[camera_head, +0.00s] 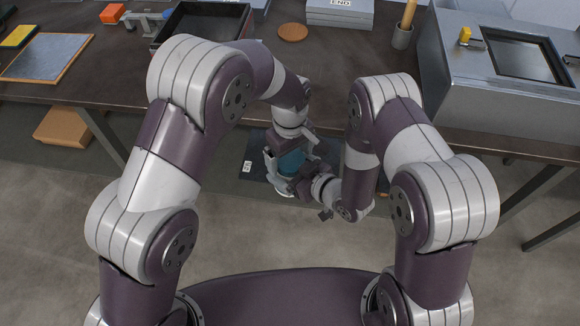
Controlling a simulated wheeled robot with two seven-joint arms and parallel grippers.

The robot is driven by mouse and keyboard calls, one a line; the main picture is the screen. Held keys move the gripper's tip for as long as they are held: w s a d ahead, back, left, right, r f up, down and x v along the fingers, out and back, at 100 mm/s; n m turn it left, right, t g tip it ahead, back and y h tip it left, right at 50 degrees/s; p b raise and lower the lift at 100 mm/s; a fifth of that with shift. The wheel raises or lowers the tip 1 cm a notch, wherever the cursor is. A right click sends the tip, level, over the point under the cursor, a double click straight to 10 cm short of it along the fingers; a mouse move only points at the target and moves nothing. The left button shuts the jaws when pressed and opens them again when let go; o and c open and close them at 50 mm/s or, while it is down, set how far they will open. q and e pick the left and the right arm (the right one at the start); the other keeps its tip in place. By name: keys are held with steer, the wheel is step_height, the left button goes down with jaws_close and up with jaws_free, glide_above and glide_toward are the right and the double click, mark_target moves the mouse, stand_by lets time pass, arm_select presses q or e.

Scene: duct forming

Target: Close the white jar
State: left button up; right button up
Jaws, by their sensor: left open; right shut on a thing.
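A small white and teal object, which looks like the white jar (290,163), is between my two grippers near the middle of the head view. Its teal part shows between the gripper parts, and white shows at its lower end. My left gripper (287,147) comes down over it from above and is open. My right gripper (301,179) reaches in from the right, low at its side, and is shut on it. The grippers hide most of the jar, so I cannot tell its lid from its body or whether the lid is on.
A dark panel with a white label (247,166) lies behind the grippers. On the dark table (340,60) stand a black tray (163,43), a brown disc (293,32), a cup with a stick (402,37) and a grey metal box (460,90). A cardboard box (62,128) is on the floor.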

arm_select(q)
steer(key=c, duration=1.1)
steer(key=m, duration=0.6)
steer(key=shift+m, duration=0.3)
steer(key=o, duration=1.2)
steer(key=shift+c, duration=0.2)
steer(key=shift+d, duration=0.1)
